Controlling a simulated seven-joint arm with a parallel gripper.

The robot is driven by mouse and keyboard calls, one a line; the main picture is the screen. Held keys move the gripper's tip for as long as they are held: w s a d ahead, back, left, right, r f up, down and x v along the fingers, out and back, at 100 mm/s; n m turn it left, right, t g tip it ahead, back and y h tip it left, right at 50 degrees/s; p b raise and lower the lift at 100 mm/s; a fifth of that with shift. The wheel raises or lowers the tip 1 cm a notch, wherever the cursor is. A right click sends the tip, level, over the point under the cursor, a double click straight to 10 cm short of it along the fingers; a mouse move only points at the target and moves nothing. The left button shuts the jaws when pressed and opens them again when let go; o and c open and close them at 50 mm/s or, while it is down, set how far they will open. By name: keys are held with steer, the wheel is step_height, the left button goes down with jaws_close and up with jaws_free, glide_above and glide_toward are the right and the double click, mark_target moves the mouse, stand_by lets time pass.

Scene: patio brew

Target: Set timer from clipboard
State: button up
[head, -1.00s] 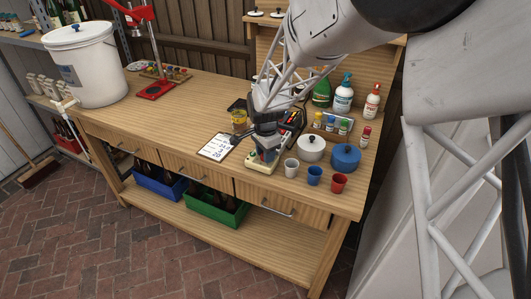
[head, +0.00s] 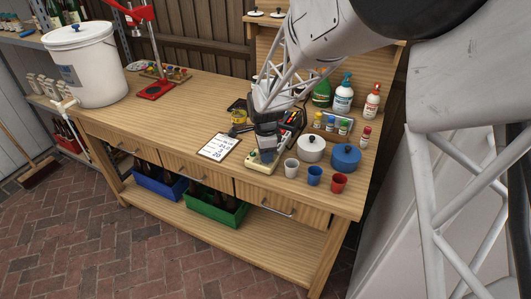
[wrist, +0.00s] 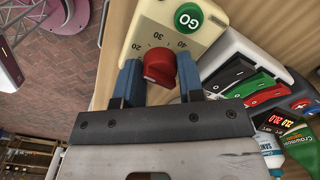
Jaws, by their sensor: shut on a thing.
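The timer (wrist: 149,42) is a cream box with a red knob (wrist: 159,66), printed numbers 20, 30 and 40 around the knob, and a green GO button (wrist: 188,16). In the head view the timer (head: 254,166) lies on the bench, partly hidden under my gripper. My gripper (wrist: 160,78) has its two blue fingers on either side of the red knob, shut on it. The gripper also shows in the head view (head: 266,150). The clipboard (head: 218,146) lies flat left of the timer; its handwriting is too small to read surely.
A device with black, green and red switches (wrist: 255,82) and a red digital display stands close beside the timer. The bench left of the clipboard is mostly clear.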

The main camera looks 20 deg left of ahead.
steer(key=o, duration=0.9)
steer(key=shift+r, duration=0.1)
steer(key=shift+r, duration=3.8)
